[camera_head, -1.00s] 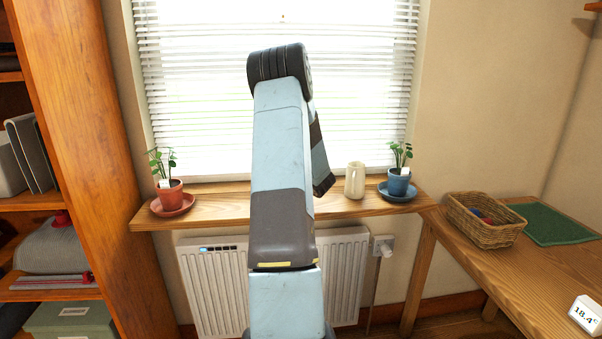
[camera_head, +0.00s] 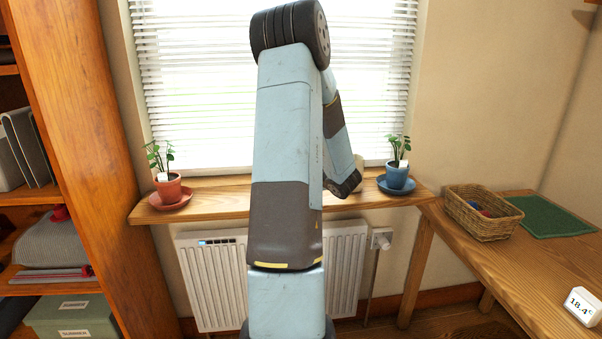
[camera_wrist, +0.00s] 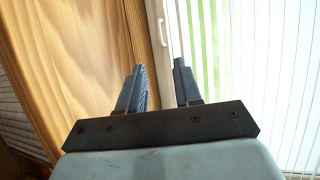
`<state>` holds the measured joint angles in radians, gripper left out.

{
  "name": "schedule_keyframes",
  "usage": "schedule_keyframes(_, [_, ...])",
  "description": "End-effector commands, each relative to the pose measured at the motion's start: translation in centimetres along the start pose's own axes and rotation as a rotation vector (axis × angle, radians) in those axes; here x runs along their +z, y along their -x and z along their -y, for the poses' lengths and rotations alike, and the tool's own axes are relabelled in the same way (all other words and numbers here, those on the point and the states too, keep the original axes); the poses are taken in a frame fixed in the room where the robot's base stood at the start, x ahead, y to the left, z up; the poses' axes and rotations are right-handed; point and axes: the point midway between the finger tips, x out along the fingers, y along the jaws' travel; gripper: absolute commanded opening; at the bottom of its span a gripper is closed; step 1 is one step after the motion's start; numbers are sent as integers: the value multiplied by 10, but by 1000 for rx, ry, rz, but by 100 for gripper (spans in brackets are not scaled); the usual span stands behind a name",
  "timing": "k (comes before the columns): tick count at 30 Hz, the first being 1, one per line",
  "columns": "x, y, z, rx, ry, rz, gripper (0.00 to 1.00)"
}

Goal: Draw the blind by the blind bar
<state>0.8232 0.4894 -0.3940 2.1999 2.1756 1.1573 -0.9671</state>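The white slatted blind (camera_head: 200,90) hangs over the bright window behind my arm in the head view. In the wrist view its slats (camera_wrist: 262,75) run nearly upright on the right. A pale strip (camera_wrist: 165,50) with a small catch-like shape lies between slats and wood; I cannot tell whether it is the blind bar or window frame. My gripper (camera_wrist: 160,80) is open and empty, its two dark fingers apart in front of this strip. Contact is not visible. In the head view my arm hides the gripper and the middle of the blind's lower edge.
The wooden sill (camera_head: 225,203) carries a terracotta pot (camera_head: 168,189) at left, a blue pot (camera_head: 397,176) at right and a cream jug (camera_head: 359,165), now mostly hidden. A radiator (camera_head: 345,265) is below. A basket (camera_head: 482,216) sits on the right-hand table.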

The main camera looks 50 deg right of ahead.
Motion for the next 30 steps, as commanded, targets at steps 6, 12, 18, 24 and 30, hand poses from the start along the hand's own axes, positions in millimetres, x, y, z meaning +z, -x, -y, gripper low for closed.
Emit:
schedule_keyframes(6, [0,6,0,0,0,1,34])
schedule_keyframes(12, [2,5,0,0,1,3,30])
schedule_keyframes(18, [39,1,15,12,17,91,11])
schedule_keyframes(24, [152,7,49,75,87,352,0])
schedule_keyframes(30, [269,43,68,175,215,622,0])
